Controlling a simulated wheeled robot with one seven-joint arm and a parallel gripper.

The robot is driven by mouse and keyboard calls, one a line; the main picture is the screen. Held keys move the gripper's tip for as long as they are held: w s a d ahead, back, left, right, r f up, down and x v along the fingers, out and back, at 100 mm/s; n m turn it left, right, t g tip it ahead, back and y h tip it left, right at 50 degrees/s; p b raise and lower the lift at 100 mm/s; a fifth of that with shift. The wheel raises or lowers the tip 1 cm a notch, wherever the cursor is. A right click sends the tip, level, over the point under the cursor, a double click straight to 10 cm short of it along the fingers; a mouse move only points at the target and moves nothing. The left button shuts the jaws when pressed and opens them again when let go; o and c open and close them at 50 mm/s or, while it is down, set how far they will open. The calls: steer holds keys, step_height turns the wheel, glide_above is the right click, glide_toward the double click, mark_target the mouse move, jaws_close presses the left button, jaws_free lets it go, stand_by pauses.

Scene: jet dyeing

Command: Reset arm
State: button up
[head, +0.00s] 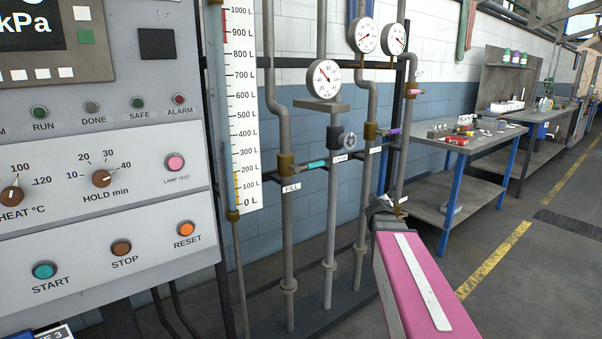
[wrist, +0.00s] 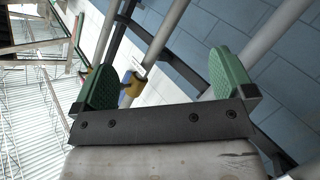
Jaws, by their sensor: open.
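My arm shows in the head view as a pink link with a white stripe, reaching up from the bottom edge right of the pipes. Its dark far end is in front of the lower right pipes. In the wrist view my gripper (wrist: 161,62) has two green pads set wide apart, with nothing between them. Grey pipes and a brass-coloured fitting (wrist: 132,88) show behind the pads; the gap to them is hard to judge. The fingers cannot be made out clearly in the head view.
A control panel (head: 100,215) with knobs and buttons fills the left. Beside it are a level scale (head: 243,110), upright pipes (head: 330,225) with valves, and gauges (head: 327,78). A workbench (head: 470,140) with small items stands right. The floor (head: 530,290) at lower right is clear.

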steer(key=s+a+f+m+g+y, duration=0.1)
steer(key=s+a+f+g, duration=0.3)
steer(key=s+f, duration=0.3)
steer(key=s+a+f+m+g+y, duration=0.2)
steer(key=s+a+f+g, duration=0.2)
steer(key=s+f, duration=0.4)
steer(key=s+a+f+m+g+y, duration=0.1)
steer(key=s+a+f+g, duration=0.2)
steer(key=s+f+g, duration=0.2)
steer(key=s+f, duration=0.2)
steer(key=s, duration=0.2)
steer(key=shift+s+a+f+m+g+y, duration=0.3)
steer(key=shift+a+f+m+g, duration=0.05)
steer(key=shift+a+m+g, duration=0.05)
